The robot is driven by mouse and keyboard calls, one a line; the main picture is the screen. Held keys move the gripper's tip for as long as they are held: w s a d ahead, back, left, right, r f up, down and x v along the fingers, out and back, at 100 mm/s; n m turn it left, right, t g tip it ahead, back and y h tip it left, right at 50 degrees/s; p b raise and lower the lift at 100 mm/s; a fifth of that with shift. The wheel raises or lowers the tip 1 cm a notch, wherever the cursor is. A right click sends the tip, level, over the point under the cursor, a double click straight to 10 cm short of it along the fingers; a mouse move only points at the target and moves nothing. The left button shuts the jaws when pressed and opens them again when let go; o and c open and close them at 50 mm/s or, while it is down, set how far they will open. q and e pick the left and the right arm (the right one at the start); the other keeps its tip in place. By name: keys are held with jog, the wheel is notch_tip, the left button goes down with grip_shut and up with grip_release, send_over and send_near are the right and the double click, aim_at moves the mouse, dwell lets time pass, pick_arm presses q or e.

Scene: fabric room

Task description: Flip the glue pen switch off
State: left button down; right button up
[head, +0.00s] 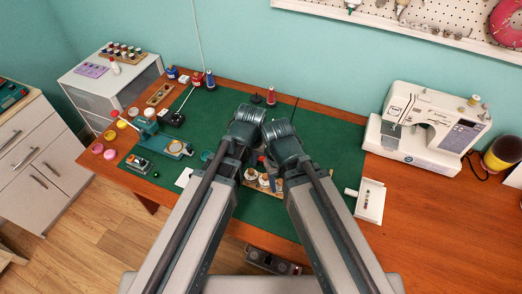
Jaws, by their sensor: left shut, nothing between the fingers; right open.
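I cannot make out a glue pen or its switch for certain. A black device (171,117) with a pale cord or rod rising from it lies on the left of the green mat. A small teal-and-grey box (137,164) sits at the mat's front left corner. My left gripper (247,124) and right gripper (284,141) are side by side over the middle of the mat, well right of both. The left is shut and empty, the right open. Their fingertips are largely hidden by my wrists.
A teal machine (168,145) with a round plate stands at left. A wooden holder with small jars (265,182) is partly hidden beneath my arms. Spools (210,80) stand at the back. A sewing machine (430,125) and white tray (370,201) are at right. Mat right of centre is clear.

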pick_arm(q)
notch_tip(320, 180, up, 3)
jog(key=t+p, duration=0.1)
jog(key=p, duration=0.1)
send_over(261, 159)
jog(key=s, duration=0.3)
jog(key=shift+a+r+h, duration=0.1)
jog(key=shift+r+h, duration=0.05)
jog(key=shift+h, duration=0.25)
pick_arm(e)
notch_tip(261, 159, up, 3)
jog(key=shift+f, duration=0.2)
jog(key=shift+f, duration=0.15)
pick_arm(q)
jog(key=b+x, duration=1.2)
jog(key=shift+a+f, duration=0.15)
jog(key=shift+f, duration=0.2)
pick_arm(e)
notch_tip(261, 159, down, 12)
pick_arm(q)
jog(key=shift+a+f+b, duration=0.15)
jog(key=shift+f+b, duration=0.5)
jog(key=shift+b, duration=0.15)
pick_arm(e)
jog(key=shift+f, duration=0.65)
